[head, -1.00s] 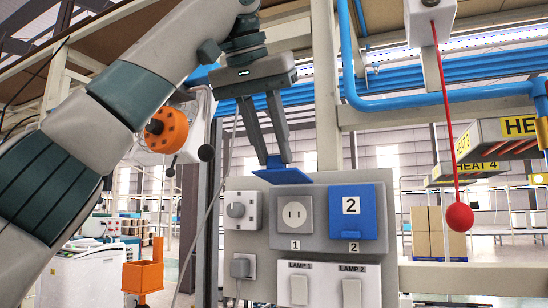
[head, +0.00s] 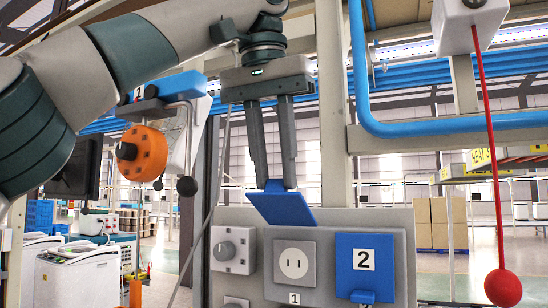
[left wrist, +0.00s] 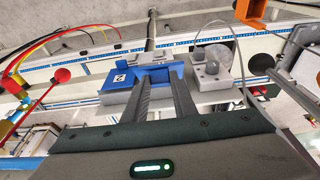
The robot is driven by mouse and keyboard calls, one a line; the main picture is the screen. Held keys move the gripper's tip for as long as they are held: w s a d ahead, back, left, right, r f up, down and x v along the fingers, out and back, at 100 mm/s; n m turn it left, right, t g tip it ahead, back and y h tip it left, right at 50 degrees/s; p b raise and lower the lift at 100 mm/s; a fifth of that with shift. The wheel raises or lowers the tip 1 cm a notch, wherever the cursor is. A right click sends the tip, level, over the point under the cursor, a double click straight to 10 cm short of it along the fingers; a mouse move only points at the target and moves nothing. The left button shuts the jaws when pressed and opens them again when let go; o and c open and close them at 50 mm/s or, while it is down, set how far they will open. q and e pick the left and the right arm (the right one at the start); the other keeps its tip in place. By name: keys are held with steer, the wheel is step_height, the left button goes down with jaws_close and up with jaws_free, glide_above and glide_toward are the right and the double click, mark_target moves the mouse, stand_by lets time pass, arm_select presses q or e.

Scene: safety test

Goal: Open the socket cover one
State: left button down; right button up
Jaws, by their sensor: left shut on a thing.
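The blue cover of socket one (head: 283,207) is hinged up and slopes above the open socket (head: 294,262), whose grey face and two slots show over the label 1. My left gripper (head: 276,184) comes down from above, its two dark fingers shut on the cover's upper edge. In the left wrist view the fingers (left wrist: 166,92) reach to blue cover material; their exact contact is hard to tell there. The blue cover of socket two (head: 365,266), marked 2, is down over its socket; it also shows in the left wrist view (left wrist: 121,77). My right gripper is not in view.
A grey knob box (head: 233,249) is left of the socket. A red ball (head: 503,288) hangs on a red cord at right. A blue pipe (head: 440,128) runs at upper right.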

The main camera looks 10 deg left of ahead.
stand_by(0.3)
arm_select(q)
steer(key=c, duration=1.4)
jaws_free()
steer(key=shift+w, duration=0.15)
steer(key=shift+c, duration=0.2)
